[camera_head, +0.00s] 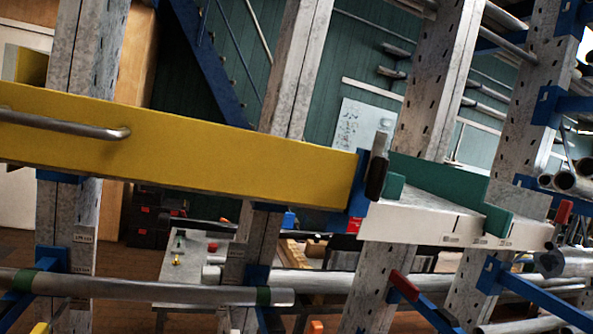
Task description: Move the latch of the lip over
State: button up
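A long yellow board (230,158), which looks like the lip, runs from the left edge to the middle, sloping down to the right. A bent metal handle (75,125) is on its face. At its right end are a blue bracket (355,188) and a small dark upright piece (377,168), which looks like the latch. Its upper tip is grey, and it stands at the board's end beside a green block (393,185). I cannot tell whether it overlaps the board's face. My gripper is not in view, and no finger shows near the latch.
A grey ledge (410,222) with a green upright plate (497,222) continues right of the latch. Perforated steel posts (440,75) stand behind. Blue rack arms (540,290) and a long pipe (150,287) lie below. A workbench (195,265) stands further back.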

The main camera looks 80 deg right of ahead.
aim_at(377, 166)
jog(key=z, duration=2.05)
